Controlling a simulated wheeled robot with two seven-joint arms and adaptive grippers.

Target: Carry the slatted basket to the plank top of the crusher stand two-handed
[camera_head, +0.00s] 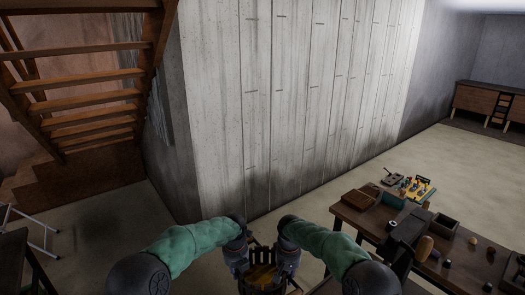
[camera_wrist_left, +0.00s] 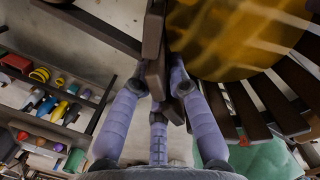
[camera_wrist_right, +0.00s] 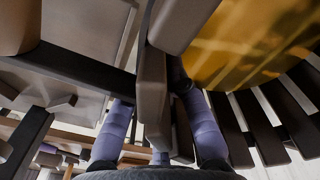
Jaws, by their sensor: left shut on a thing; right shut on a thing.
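The slatted basket (camera_head: 264,274), dark brown with a yellow inside, is low in the middle of the head view, between my two grippers. My left gripper (camera_head: 239,262) is shut on a dark wooden piece at its left side; the left wrist view shows the fingers around that piece (camera_wrist_left: 155,75) and the basket's slats (camera_wrist_left: 275,100). My right gripper (camera_head: 288,264) is shut on the matching piece at the right side, seen in the right wrist view (camera_wrist_right: 152,95). The basket's underside is hidden. I cannot make out the crusher stand or its plank top with certainty.
A dark wooden table (camera_head: 375,222) with small boxes, loose objects and a dark device (camera_head: 406,232) stands at the right, close to my right arm. A pale panelled wall (camera_head: 290,100) is ahead, wooden stairs (camera_head: 90,118) at the left. Open floor (camera_head: 455,170) lies beyond the table.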

